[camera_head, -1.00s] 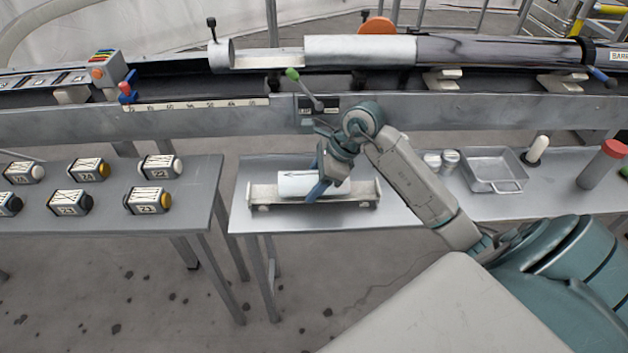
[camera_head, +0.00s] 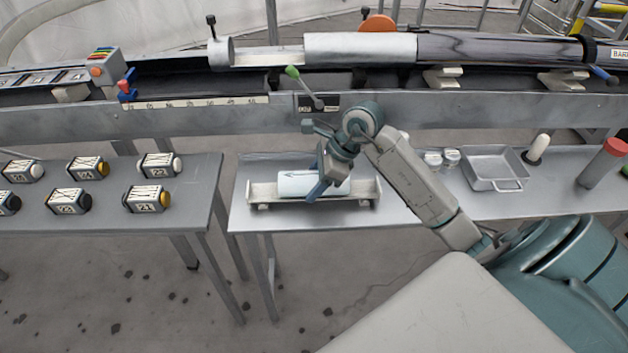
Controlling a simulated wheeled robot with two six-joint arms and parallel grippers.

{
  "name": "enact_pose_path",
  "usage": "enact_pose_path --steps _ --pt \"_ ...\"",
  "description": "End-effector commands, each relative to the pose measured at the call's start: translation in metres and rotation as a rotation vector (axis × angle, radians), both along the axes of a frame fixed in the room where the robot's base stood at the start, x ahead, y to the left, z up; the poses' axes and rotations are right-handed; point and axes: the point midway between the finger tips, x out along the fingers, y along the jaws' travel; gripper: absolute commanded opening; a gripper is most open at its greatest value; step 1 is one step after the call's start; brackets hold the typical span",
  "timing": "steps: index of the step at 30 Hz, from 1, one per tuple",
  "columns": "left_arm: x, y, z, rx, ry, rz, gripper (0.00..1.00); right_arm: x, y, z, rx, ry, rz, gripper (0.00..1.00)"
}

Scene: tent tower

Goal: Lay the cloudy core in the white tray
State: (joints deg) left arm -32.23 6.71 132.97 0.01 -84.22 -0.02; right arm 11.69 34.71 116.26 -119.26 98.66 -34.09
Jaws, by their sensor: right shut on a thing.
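A pale, cloudy cylindrical core (camera_head: 296,184) lies lengthwise in a shallow whitish tray (camera_head: 262,190) on the middle table. My right gripper (camera_head: 318,188) reaches down from above and is shut on the core, one blue-grey finger showing across its near side. The core's right part is partly hidden behind the gripper. I cannot tell whether the core rests fully on the tray floor. My left gripper is out of view.
A metal pan (camera_head: 492,170), small jars (camera_head: 441,160) and a red-capped cylinder (camera_head: 602,163) stand to the right. Labelled blocks (camera_head: 68,200) cover the left table. A long rail with a tube (camera_head: 360,48) runs behind. A green-tipped lever (camera_head: 303,86) rises behind my gripper.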

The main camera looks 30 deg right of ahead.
Motion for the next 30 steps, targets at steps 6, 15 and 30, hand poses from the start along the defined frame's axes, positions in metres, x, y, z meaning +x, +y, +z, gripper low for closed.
enact_pose_path --steps 6,15,30 --pt "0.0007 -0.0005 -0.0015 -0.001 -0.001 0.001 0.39 0.0002 0.0001 -0.0009 0.000 -0.002 0.000 0.18" --pt "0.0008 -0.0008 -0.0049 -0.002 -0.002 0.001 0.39 0.0002 0.0001 -0.0033 0.000 -0.002 0.000 0.18" --pt "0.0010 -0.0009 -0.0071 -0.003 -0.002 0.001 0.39 0.0001 0.0000 -0.0049 -0.001 -0.001 0.000 0.80"
